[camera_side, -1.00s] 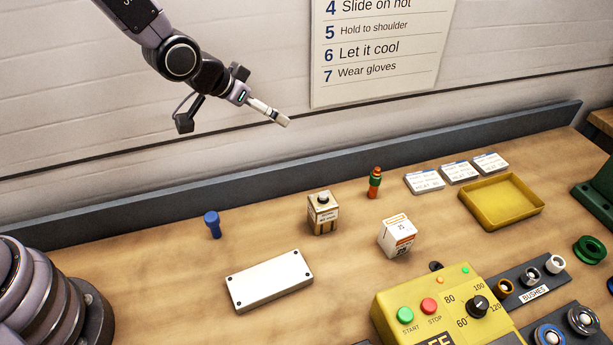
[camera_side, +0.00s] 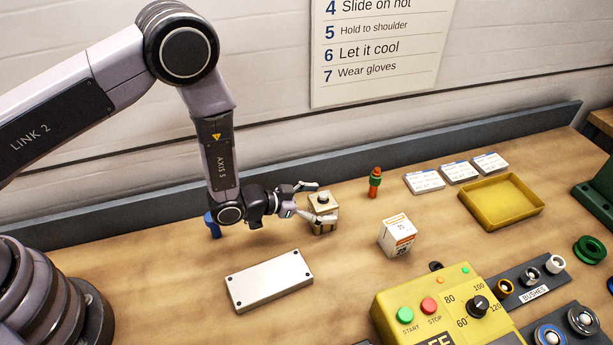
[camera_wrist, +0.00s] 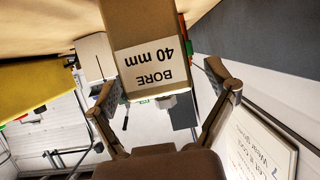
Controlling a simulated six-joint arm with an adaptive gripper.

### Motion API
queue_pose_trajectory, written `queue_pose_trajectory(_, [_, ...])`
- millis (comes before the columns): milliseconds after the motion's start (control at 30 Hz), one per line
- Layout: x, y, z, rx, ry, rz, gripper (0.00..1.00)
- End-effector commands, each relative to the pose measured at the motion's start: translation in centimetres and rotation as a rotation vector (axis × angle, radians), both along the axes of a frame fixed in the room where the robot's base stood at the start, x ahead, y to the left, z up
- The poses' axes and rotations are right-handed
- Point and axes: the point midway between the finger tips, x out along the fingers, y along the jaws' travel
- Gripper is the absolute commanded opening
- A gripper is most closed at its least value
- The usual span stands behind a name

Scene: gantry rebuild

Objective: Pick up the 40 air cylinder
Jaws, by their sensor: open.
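The 40 air cylinder is a tan, box-shaped block (camera_side: 328,227) with a knob on top, standing upright on the bench in the side view. In the wrist view its white label (camera_wrist: 151,66) reads "BORE 40 mm" upside down. My gripper (camera_side: 314,202) is open and lies nearly level at the block's left side. In the wrist view the block stands between the two spread fingers of my gripper (camera_wrist: 163,82), with gaps beside it. I cannot tell whether a finger touches it. My gripper hides part of the block in the side view.
A white box (camera_side: 397,235) stands to the right. A green and orange piece (camera_side: 375,182) is behind it. A blue peg (camera_side: 212,225) is partly behind my arm. A white plate (camera_side: 269,280) lies in front. A yellow tray (camera_side: 517,214) and control box (camera_side: 405,290) are further right.

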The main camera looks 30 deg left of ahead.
Motion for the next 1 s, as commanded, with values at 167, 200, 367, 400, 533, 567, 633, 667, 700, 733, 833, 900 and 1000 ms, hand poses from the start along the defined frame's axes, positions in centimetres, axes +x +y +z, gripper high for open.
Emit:
queue_pose_trajectory(167, [0.31, -0.28, -0.15, 0.000, 0.000, 0.000, 0.85])
queue_pose_trajectory(200, [0.31, -0.27, -0.15, 0.000, 0.000, 0.001, 0.85])
queue_pose_trajectory(367, [0.30, -0.26, -0.15, 0.001, 0.000, 0.001, 0.76])
queue_pose_trajectory(400, [0.30, -0.26, -0.15, 0.001, 0.000, 0.001, 0.70])
queue_pose_trajectory(533, [0.29, -0.25, -0.14, 0.001, 0.000, 0.001, 0.54])
queue_pose_trajectory(567, [0.30, -0.24, -0.14, 0.001, 0.000, 0.001, 0.50])
queue_pose_trajectory(633, [0.29, -0.24, -0.13, 0.001, 0.000, 0.001, 0.40])
queue_pose_trajectory(667, [0.29, -0.24, -0.14, 0.001, 0.000, 0.001, 0.36])
queue_pose_trajectory(700, [0.29, -0.24, -0.14, 0.001, 0.000, 0.001, 0.31])
queue_pose_trajectory(733, [0.29, -0.24, -0.14, 0.001, 0.000, 0.001, 0.27])
queue_pose_trajectory(833, [0.29, -0.24, -0.14, 0.001, 0.000, 0.001, 0.14])
queue_pose_trajectory(900, [0.35, -0.27, -0.03, -0.002, -0.002, 0.001, 0.13])
queue_pose_trajectory(1000, [0.35, -0.27, -0.03, -0.002, -0.002, 0.001, 0.13])
